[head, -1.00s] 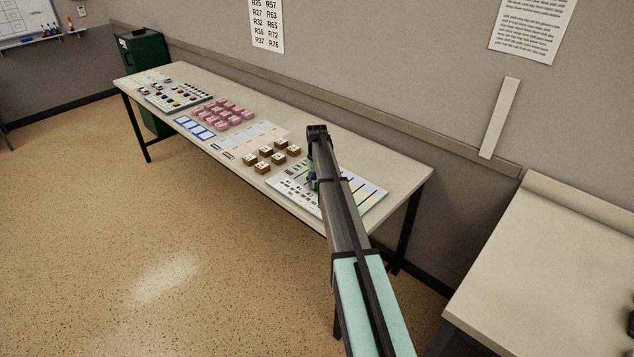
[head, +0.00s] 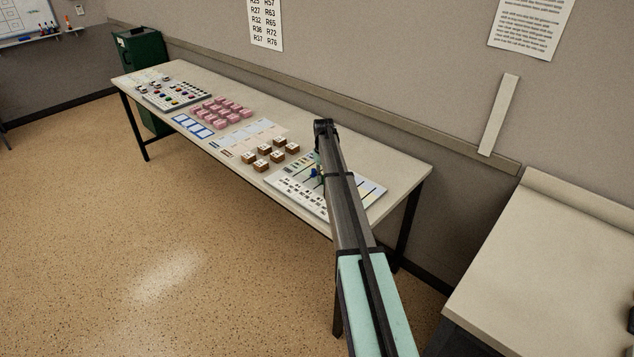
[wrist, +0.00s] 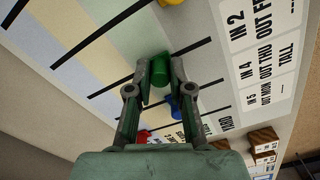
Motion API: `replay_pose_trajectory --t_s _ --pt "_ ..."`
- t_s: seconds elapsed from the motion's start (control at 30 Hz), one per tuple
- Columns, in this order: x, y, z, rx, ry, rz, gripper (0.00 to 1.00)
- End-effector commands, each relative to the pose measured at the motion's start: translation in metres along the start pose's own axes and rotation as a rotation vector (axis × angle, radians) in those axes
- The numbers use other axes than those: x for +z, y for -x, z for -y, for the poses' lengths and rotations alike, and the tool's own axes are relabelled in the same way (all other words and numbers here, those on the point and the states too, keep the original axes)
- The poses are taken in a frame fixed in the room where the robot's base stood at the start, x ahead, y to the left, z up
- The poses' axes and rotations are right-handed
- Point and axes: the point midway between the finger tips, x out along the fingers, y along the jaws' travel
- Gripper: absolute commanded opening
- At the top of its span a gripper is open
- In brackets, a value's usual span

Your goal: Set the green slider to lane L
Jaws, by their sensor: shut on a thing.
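The green slider (wrist: 160,74) is a small green knob in the wrist view. My gripper (wrist: 158,66) has a finger on each side of it and is shut on it. The slider sits at a black slot on the slider board (head: 293,188), over pale coloured lane bands (wrist: 110,62). I cannot read a lane letter L in either view. In the head view my arm covers the green slider and part of the board.
Brown blocks (head: 277,156) and pink blocks (head: 221,110) stand left on the table (head: 400,172).

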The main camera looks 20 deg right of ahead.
Motion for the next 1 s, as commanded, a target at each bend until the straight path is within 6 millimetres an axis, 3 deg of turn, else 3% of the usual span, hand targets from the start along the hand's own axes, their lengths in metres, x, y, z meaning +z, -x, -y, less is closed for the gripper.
replay_pose_trajectory --t_s 0.3,0.33,0.4,0.77,1.0 --pt "-0.003 -0.001 -0.006 -0.001 0.001 0.0 0.0" --pt "-0.003 -0.001 -0.006 -0.001 0.001 0.0 0.27" --pt "-0.003 -0.001 -0.006 -0.001 0.001 0.0 0.46" --pt "-0.003 0.002 -0.006 -0.001 0.001 -0.001 0.46" --pt "-0.003 0.032 -0.006 -0.001 0.001 -0.002 0.46"
